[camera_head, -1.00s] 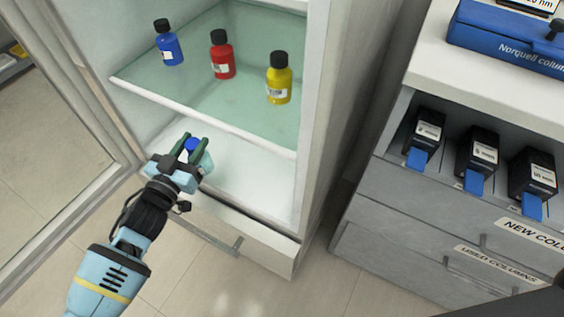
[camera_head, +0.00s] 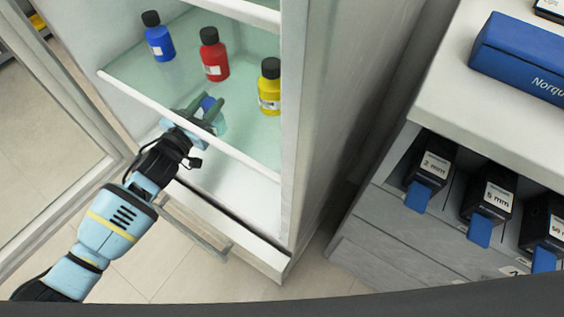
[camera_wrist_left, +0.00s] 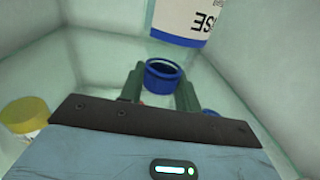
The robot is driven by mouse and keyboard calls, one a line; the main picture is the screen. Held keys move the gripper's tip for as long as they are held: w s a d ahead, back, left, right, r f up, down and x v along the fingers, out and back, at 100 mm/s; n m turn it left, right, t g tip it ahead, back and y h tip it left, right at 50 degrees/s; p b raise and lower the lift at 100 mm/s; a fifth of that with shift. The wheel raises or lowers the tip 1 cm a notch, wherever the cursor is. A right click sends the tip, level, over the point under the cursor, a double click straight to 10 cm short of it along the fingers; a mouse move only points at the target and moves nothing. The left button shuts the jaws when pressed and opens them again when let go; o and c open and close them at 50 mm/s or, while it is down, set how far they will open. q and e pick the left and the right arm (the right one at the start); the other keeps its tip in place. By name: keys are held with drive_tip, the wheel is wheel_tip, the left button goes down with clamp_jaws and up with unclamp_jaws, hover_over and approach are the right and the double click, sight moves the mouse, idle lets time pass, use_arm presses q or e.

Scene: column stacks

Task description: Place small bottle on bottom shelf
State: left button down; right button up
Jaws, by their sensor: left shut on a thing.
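My left gripper (camera_head: 208,106) reaches into the open white cabinet. It overlaps the front edge of the glass shelf (camera_head: 125,85) in the head view; I cannot tell if the fingers are above or below the glass. It is shut on the small bottle, whose blue cap (camera_head: 207,103) shows between the fingers; the cap is also between the fingers in the left wrist view (camera_wrist_left: 165,77). The bottle's body is mostly hidden. The bottom shelf (camera_head: 245,205) lies below, its visible front part bare. My right gripper is not in view.
Blue (camera_head: 159,42), red (camera_head: 214,60) and yellow (camera_head: 269,92) bottles stand on the glass shelf. A white labelled bottle (camera_wrist_left: 186,18) and a yellow-capped one (camera_wrist_left: 25,112) show in the wrist view. The cabinet's side wall (camera_head: 310,130) bounds the right.

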use_arm(q)
drive_tip(key=s+d+f+b, duration=0.2)
drive_tip(key=s+d+b, duration=0.1)
drive_tip(key=s+d, duration=0.7)
drive_tip(key=d, duration=0.4)
drive_tip(key=shift+s+d, duration=0.3)
drive_tip(key=shift+s, duration=0.05)
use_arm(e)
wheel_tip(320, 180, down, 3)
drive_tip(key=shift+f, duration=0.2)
use_arm(q)
wheel_tip(320, 180, down, 5)
drive_tip(key=b, duration=0.3)
drive_tip(key=shift+d, duration=0.15)
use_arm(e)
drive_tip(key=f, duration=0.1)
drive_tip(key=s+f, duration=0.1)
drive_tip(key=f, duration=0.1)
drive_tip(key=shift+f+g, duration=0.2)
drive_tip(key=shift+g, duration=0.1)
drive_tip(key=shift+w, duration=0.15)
use_arm(q)
drive_tip(key=shift+f+b, duration=0.3)
drive_tip(key=shift+f, duration=0.1)
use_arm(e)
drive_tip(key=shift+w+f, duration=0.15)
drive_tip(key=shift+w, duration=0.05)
